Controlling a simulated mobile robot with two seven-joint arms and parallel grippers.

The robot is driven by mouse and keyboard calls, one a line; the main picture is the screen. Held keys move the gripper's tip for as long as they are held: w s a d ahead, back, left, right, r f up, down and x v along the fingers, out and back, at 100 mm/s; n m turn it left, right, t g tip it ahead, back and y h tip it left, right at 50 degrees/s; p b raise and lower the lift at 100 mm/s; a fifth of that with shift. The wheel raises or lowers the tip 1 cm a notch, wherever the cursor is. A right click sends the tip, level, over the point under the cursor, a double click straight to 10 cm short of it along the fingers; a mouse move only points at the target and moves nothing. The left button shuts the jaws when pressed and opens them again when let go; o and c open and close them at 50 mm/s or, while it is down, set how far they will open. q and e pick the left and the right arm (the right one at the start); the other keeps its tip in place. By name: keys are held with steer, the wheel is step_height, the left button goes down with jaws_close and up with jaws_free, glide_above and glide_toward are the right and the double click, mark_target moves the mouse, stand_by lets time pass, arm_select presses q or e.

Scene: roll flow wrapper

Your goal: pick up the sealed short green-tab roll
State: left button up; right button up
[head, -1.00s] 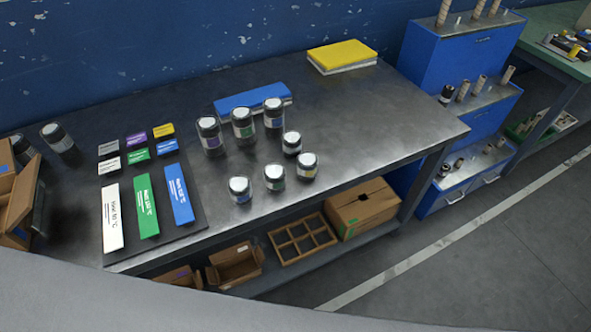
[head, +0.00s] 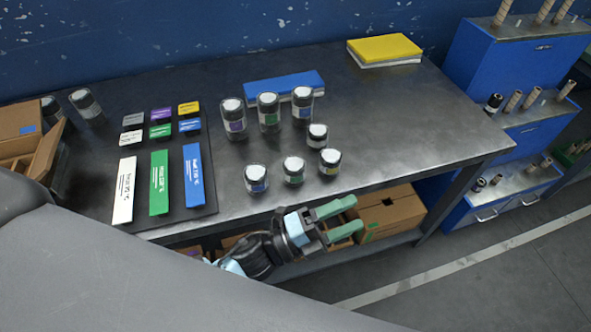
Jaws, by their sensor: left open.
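The short green-tab roll (head: 293,171) stands upright near the table's front edge, dark with a pale top and a green mark low on its side. A short blue-tab roll (head: 256,179) stands to its left and a short yellow-tab roll (head: 330,161) to its right. Another short roll (head: 317,136) stands behind. My left gripper (head: 356,213) has green fingers, is open and empty, and shows in front of the table edge, below and right of the green-tab roll, apart from it. My right gripper is not in view.
Taller rolls (head: 268,112) stand behind, before a blue pad (head: 284,87). A dark mat (head: 204,204) with coloured label cards lies left. A yellow pad (head: 384,48) lies at the back. Cardboard boxes (head: 392,211) sit on the lower shelf. The table's right part is clear.

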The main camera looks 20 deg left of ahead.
arm_select(q)
steer(key=s+d+r+m+g+h+b, duration=0.1)
steer(key=d+m+g, duration=0.2)
steer(key=m+g, duration=0.4)
steer(key=d+r+m+g+h, duration=0.1)
steer(key=d+m+g+h, duration=0.3)
steer(key=m, duration=0.6)
steer(key=m+g+y+b, duration=0.1)
steer(key=m+y+b, duration=0.2)
steer(key=m+y, duration=1.65)
glide_above(294, 164)
step_height(294, 164, down, 3)
steer(key=n+y, duration=0.2)
steer(key=shift+s+r+y, duration=0.15)
steer(key=shift+r+y, duration=0.05)
steer(key=shift+y, duration=0.15)
steer(key=shift+f+p, duration=0.3)
steer(key=shift+f, duration=1.05)
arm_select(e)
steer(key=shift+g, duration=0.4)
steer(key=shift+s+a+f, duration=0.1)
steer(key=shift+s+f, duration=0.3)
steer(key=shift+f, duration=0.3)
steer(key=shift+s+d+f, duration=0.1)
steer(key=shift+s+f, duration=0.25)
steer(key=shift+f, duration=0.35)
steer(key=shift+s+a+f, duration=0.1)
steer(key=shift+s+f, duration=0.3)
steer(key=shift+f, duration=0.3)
